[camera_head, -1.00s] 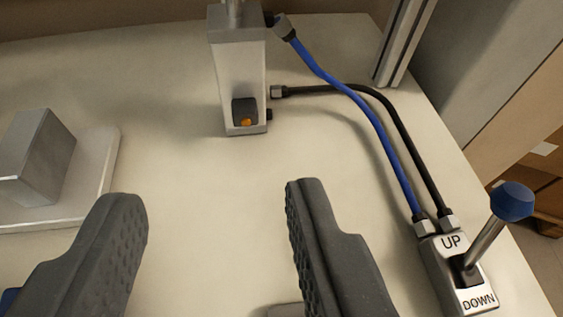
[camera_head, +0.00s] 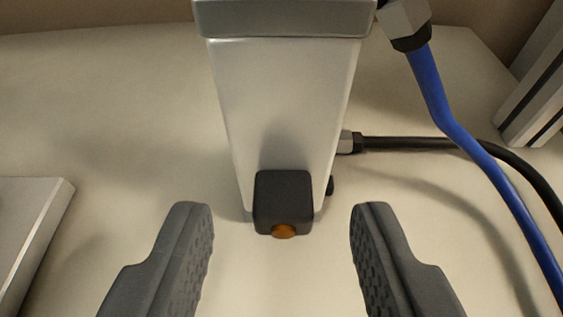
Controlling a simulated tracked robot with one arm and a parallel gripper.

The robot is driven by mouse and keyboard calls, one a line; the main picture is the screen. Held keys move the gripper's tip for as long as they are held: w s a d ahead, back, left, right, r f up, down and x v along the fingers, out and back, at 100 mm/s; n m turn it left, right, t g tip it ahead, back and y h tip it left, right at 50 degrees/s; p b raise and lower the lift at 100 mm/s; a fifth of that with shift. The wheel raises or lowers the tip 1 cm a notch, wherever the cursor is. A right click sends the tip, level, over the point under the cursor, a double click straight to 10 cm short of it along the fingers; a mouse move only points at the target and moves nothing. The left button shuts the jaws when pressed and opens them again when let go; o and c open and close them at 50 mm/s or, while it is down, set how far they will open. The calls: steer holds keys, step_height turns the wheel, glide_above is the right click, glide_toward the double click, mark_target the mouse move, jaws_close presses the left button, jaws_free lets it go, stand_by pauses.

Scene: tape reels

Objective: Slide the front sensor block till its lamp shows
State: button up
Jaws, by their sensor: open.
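The front sensor block (camera_head: 283,197) is a small black block low on the front face of the upright silver cylinder (camera_head: 280,105). An amber lamp (camera_head: 284,231) sits at its lower front edge and looks dull orange. My gripper (camera_head: 282,220) is open, with one dark ridged finger to the left of the block and one to the right. Visible gaps separate both fingers from the block. Nothing is between the fingers except the block beyond or level with their tips; the exact depth is hard to tell.
A blue hose (camera_head: 450,120) leaves the cylinder's top fitting and a black hose (camera_head: 420,143) leaves its lower right side. Both run off to the right. A grey plate (camera_head: 30,225) lies at the left.

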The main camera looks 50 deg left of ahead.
mark_target(282, 81)
steer(key=shift+w+a+f, duration=0.3)
steer(key=shift+w+a, duration=0.05)
steer(key=shift+a, duration=0.15)
jaws_close()
step_height(282, 81, up, 5)
steer(key=shift+p, duration=0.35)
jaws_free()
steer(key=p+v, duration=0.2)
steer(key=v, duration=1.1)
steer(key=shift+s+d, duration=0.25)
steer(key=shift+d, duration=0.05)
